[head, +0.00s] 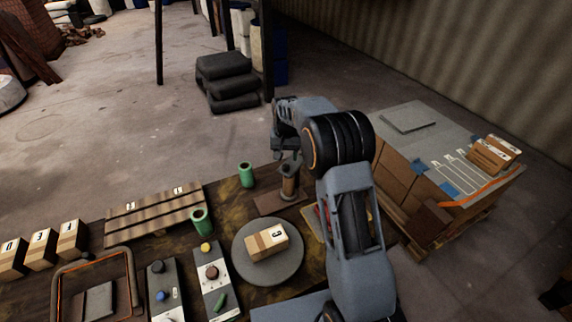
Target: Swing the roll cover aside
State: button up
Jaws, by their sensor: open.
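A small stand with a dark brown upright cylinder (288,184) on a flat wooden base (278,203) is on the table in the middle of the head view. I cannot tell for sure which part is the roll cover; the top of this stand is close to my gripper and partly hidden. My gripper (287,153) is open and points down just above the cylinder. I cannot tell whether it touches it. My arm hides part of the table to the right, where a red thing (319,217) shows at its edge.
A round grey plate (267,275) bears a box (267,242) marked with a digit. Green cups (246,175), a slatted wooden rack (153,216) and control panels (212,280) stand on the table. A loaded pallet (434,222) is at right.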

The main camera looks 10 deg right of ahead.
aim_at(285, 165)
jog(key=shift+f+p, duration=0.35)
jog(key=shift+f, duration=2.35)
jog(key=shift+c, duration=0.2)
grip_shut()
